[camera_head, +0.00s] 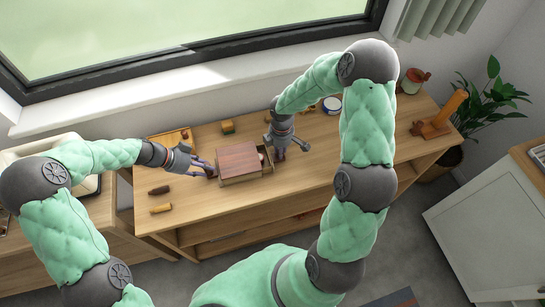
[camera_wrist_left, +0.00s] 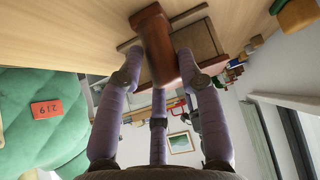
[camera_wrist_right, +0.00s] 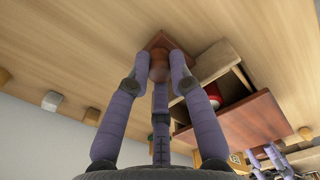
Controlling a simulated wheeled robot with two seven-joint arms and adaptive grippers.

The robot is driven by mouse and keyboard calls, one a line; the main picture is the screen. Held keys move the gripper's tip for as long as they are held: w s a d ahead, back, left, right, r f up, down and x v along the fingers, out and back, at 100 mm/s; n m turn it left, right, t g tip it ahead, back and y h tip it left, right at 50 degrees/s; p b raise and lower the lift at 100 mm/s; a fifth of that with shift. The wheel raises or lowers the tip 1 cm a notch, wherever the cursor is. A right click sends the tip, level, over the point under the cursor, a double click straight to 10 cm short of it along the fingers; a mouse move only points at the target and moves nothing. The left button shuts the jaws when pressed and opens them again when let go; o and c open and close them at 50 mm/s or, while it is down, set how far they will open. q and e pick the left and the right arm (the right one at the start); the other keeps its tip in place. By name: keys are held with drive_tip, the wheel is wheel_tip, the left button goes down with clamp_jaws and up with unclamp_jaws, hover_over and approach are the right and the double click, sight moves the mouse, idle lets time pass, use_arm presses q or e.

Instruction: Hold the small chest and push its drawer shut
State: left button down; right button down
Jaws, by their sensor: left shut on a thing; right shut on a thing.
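The small wooden chest (camera_head: 238,160) stands mid-table with a reddish-brown top. Its drawer (camera_head: 265,158) is partly out on the right. The right wrist view shows the open drawer (camera_wrist_right: 212,68) with a red thing (camera_wrist_right: 222,104) inside, beside the chest top (camera_wrist_right: 245,122). My right gripper (camera_head: 279,152) is shut on the round knob (camera_wrist_right: 158,68) of the drawer front (camera_wrist_right: 160,42). My left gripper (camera_head: 211,169) is at the chest's left end. In the left wrist view its fingers close around a reddish-brown wooden part (camera_wrist_left: 157,45) against the chest; the exact contact is partly hidden.
A dark brown thing (camera_head: 159,190) and a yellow one (camera_head: 160,208) lie at the table's left. A shallow tray (camera_head: 172,140) and a yellow block (camera_head: 228,127) are behind. A tin (camera_head: 332,105), a red-lidded jar (camera_head: 414,80) and an orange wooden stand (camera_head: 442,115) are right. Table in front is clear.

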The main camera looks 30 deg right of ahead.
sight(272, 157)
drive_tip(key=shift+w+a, duration=0.2)
drive_tip(key=shift+a, duration=0.6)
drive_tip(key=shift+w+a, duration=0.2)
drive_tip(key=shift+a, duration=0.55)
drive_tip(key=shift+w+a, duration=0.15)
drive_tip(key=shift+a, duration=0.25)
drive_tip(key=c, duration=1)
unclamp_jaws()
drive_tip(key=shift+c, duration=0.2)
drive_tip(key=shift+r, duration=0.1)
wheel_tip(272, 157, up, 12)
